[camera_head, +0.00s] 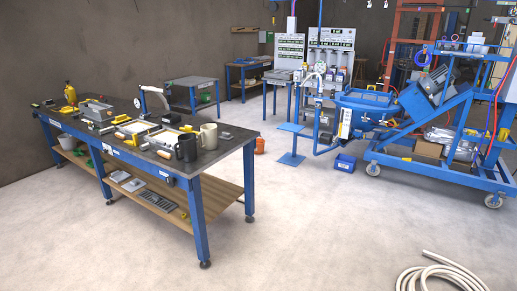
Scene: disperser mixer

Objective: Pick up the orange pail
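A small orange pail (259,145) stands on the floor beyond the right end of the blue workbench. It looks upright. It is small in the picture, and I cannot make out a handle. Open floor lies around its near and right sides. Neither of my grippers shows in the head view.
A blue-legged workbench (225,146) with tools and mugs stands at the left. A blue wheeled cart (440,170) with machinery stands at the right. A blue bin (345,163) and a blue stand (291,159) are right of the pail. A coiled hose (440,272) lies front right. The middle floor is clear.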

